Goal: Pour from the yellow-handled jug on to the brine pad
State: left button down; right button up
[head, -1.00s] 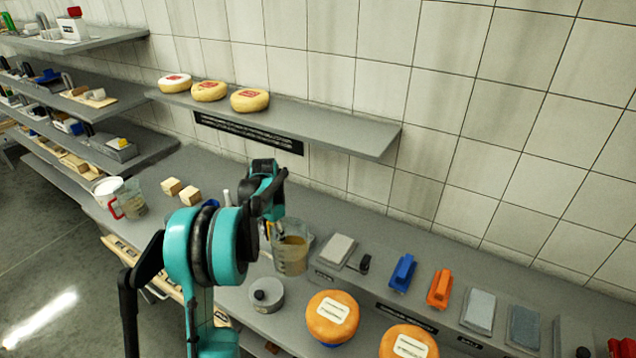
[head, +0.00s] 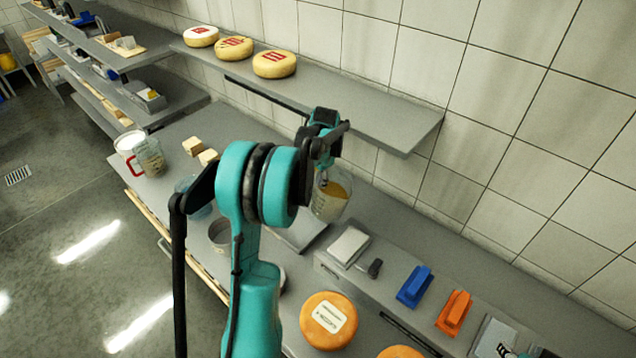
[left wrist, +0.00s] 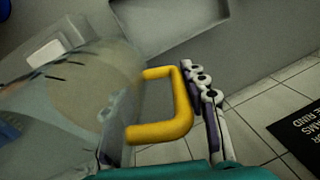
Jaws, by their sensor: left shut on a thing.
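A clear jug (head: 330,200) with tan liquid in it is held up above the bench in the head view, tilted a little. In the left wrist view the jug (left wrist: 75,105) fills the left side, and its yellow handle (left wrist: 182,105) lies at the finger of my left gripper (left wrist: 207,95). My left gripper (head: 326,150) is shut on this jug. A pale pad (head: 348,246) lies on the raised ledge to the right of the jug, with a grey pad (head: 492,338) farther right. I cannot read which is the brine pad.
A blue brush (head: 414,287) and an orange brush (head: 454,311) lie on the ledge. A labelled cheese wheel (head: 328,320) stands in front. A red-handled jug (head: 148,157) stands at the left. The wall shelf (head: 390,125) with cheese wheels is close behind the jug.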

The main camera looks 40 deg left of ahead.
pick_arm(q)
jog(key=shift+w+a+r+y, duration=0.15)
jog(key=shift+r+y, duration=0.05)
jog(key=shift+r, duration=0.15)
jog(key=shift+w+a+r+y, duration=0.1)
jog(key=shift+a+r+y, duration=0.1)
jog(key=shift+r, duration=0.15)
jog(key=shift+s+f, duration=0.1)
jog(key=p, duration=0.3)
jog(key=shift+r, duration=0.35)
jog(key=shift+p, duration=0.45)
jog(key=shift+f, duration=0.1)
jog(key=shift+r+t+y, duration=0.2)
jog(key=shift+t+y, duration=0.1)
jog(key=shift+y, duration=0.1)
jog(key=shift+a+r, duration=0.1)
jog(key=shift+r, duration=0.15)
jog(key=shift+f+t+y+b, duration=0.3)
jog(key=shift+f+y+b, duration=0.15)
jog(key=shift+y, duration=0.55)
